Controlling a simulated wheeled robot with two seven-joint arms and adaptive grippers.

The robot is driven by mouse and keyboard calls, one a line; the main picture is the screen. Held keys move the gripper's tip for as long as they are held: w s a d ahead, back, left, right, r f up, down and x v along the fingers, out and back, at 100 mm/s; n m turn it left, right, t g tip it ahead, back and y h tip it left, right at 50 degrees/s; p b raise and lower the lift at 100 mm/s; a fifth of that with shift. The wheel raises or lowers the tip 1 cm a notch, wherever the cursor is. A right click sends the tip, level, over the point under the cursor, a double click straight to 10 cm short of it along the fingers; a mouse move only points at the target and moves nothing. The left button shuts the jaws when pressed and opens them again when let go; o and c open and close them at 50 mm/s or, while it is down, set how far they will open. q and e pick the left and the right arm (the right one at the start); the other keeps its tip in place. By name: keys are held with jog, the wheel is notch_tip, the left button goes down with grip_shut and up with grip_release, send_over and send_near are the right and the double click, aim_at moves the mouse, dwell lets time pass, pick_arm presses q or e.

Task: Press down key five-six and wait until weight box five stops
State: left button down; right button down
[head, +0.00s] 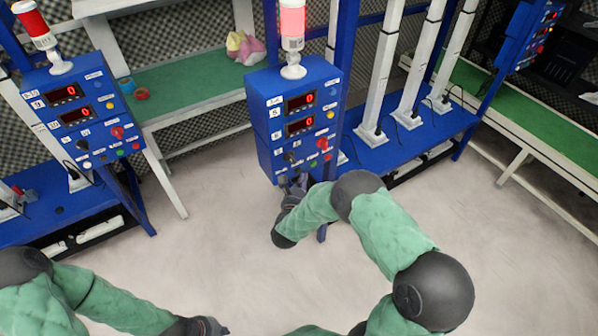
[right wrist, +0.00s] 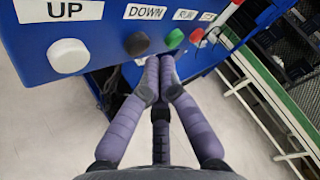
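The blue control box (head: 295,115) marked 5 and 6 stands at the centre of the head view. Its two red displays (head: 300,103) both read 0. In the right wrist view its lower panel shows a white UP button (right wrist: 68,57), a dark DOWN button (right wrist: 136,43) and a green button (right wrist: 174,38). My right gripper (right wrist: 160,62) is shut and empty, its fingertips together just below and between DOWN and green; I cannot tell whether they touch the panel. My left gripper (head: 208,327) is at the bottom edge, its fingers unclear. I cannot pick out weight box five.
A similar box (head: 75,110) with a signal lamp stands at left. A lit red-and-white lamp (head: 292,25) tops the centre box. White columns (head: 415,75) stand on a blue base to the right. A green-topped table (head: 190,85) is behind. The floor in front is clear.

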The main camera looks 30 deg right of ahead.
jog(key=shift+s, duration=0.1)
jog(key=shift+s+d+p, duration=0.2)
jog(key=shift+s+p, duration=0.4)
jog(key=shift+s, duration=1.8)
jog(key=s+a+f+n+g+y, duration=0.35)
jog(key=a+f+n+y, duration=0.55)
jog(key=a+f+n, duration=0.45)
jog(key=s+a+f+n+g+y, duration=0.1)
jog(key=s+a+n+g+y, duration=0.1)
jog(key=s+n, duration=0.3)
jog(key=s+a+f+n+g+y+p, duration=0.1)
jog(key=s+a+n+g+y, duration=0.1)
jog(key=s, duration=0.5)
jog(key=s+a+f+n+g+y, duration=0.1)
jog(key=s+a+n+g, duration=0.3)
jog(key=s+n, duration=0.3)
jog(key=shift+a+n+g+y, duration=0.35)
jog(key=shift+a+n+y, duration=0.05)
jog(key=shift+n, duration=0.65)
jog(key=shift+w, duration=0.1)
dwell(0.4)
